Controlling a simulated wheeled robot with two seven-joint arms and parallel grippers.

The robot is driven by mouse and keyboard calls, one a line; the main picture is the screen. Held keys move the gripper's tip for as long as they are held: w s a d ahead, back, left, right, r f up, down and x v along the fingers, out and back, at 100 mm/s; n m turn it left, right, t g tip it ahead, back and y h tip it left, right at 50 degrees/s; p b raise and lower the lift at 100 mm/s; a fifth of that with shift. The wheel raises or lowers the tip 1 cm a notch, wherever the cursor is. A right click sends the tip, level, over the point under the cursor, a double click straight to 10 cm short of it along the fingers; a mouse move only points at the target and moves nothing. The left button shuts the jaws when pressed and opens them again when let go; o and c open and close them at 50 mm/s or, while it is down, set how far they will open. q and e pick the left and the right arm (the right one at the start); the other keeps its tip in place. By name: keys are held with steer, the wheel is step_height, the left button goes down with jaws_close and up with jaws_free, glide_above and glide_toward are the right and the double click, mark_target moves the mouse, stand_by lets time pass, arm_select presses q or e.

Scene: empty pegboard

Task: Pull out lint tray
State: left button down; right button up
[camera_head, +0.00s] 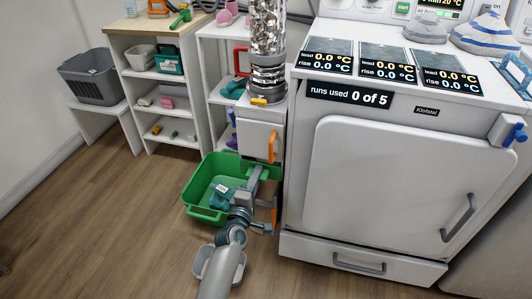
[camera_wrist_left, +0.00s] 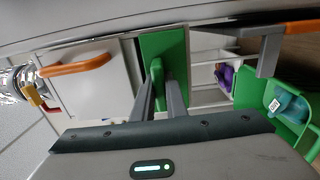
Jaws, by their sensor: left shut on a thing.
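The lint tray shows as a green front panel (camera_wrist_left: 172,45) in the left wrist view, set in the side of the machine. Its green grip (camera_wrist_left: 156,76) stands out between my fingers. In the head view, a bit of green front (camera_head: 271,172) shows behind my gripper, below a white housing (camera_head: 252,137) with an orange handle. My left gripper (camera_head: 256,172) is shut on the tray's grip; the wrist view also shows the fingers (camera_wrist_left: 160,85). How far the tray is out cannot be told. My right gripper is not in view.
A green basket (camera_head: 193,190) with a teal item (camera_head: 220,196) stands on the floor beside my gripper. The white dryer (camera_head: 400,180) is at right, its door shut. A metal duct (camera_head: 267,45) rises above the housing. White shelves stand behind; floor at left is clear.

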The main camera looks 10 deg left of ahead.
arm_select(q)
steer(key=shift+s+a+p, duration=0.1)
steer(key=shift+s+p, duration=0.5)
steer(key=shift+s, duration=1.05)
stand_by(0.9)
steer(key=s+p, duration=0.1)
steer(key=s, duration=0.3)
steer(key=shift+s, duration=0.1)
stand_by(0.7)
steer(key=shift+s, duration=0.1)
stand_by(0.3)
